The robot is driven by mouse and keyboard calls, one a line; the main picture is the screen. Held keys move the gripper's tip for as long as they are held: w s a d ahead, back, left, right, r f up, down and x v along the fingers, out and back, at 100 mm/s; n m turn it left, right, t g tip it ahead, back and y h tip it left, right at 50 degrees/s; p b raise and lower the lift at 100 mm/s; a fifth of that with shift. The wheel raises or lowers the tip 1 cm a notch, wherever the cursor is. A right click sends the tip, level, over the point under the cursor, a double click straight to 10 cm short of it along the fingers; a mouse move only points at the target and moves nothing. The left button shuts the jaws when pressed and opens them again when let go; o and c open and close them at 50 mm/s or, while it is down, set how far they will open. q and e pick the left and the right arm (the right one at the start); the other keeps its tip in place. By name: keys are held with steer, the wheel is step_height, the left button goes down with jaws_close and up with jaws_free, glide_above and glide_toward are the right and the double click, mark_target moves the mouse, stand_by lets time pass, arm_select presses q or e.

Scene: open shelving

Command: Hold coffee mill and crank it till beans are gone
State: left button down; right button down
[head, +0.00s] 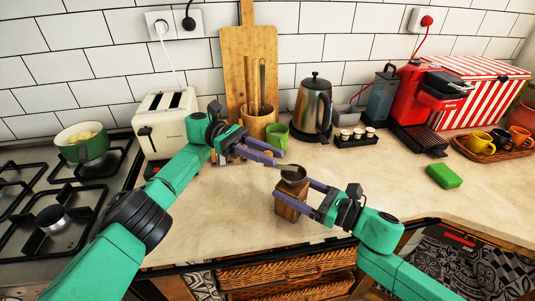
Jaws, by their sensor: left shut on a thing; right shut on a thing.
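The coffee mill (288,205) is a small wooden box with a dark metal bowl-shaped top (293,174). It stands upright near the front edge of the counter. My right gripper (300,197) is shut on the mill's wooden body from the right. My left gripper (277,160) is at the upper left of the mill, shut on what looks like the mill's crank (284,167), beside the bowl top. The fingers hide part of the crank. I cannot see beans inside the bowl.
A kettle (312,108), toaster (165,124), wooden utensil holder (258,122) and green cup (278,136) stand behind. A red coffee machine (420,95) and a green sponge (444,176) are to the right. A stove with a pot (82,146) is left.

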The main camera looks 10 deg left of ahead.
mark_target(267, 152)
arm_select(q)
steer(key=c, duration=0.7)
jaws_free()
steer(key=shift+f, duration=0.15)
step_height(267, 152, up, 10)
steer(key=shift+r, duration=0.1)
